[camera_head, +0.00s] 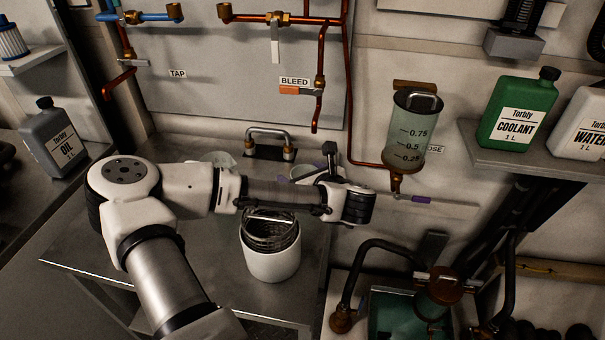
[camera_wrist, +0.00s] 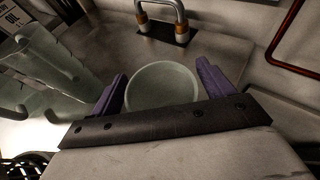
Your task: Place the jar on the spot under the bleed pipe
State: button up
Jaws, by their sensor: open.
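The round, pale, open-topped jar (camera_wrist: 162,86) stands on the metal bench between the two purple fingers of my gripper (camera_wrist: 160,88) in the wrist view. The fingers are apart, with one on each side of the jar; whether either touches it I cannot tell. In the head view only part of the jar's rim (camera_head: 303,171) shows beside my gripper, the rest hidden by the arm. The copper bleed pipe (camera_head: 315,122) hangs down from the panel, its open end above the jar in the picture. The spot itself is not visible.
A clear jug (camera_wrist: 52,62) stands left of the jar, mostly hidden by my arm in the head view. A white canister (camera_head: 272,265) with a coil stands in front. A graduated vessel (camera_head: 412,130) hangs at right.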

jog(key=b+v, duration=0.2)
jog(key=v, duration=1)
jog(key=shift+b, duration=0.3)
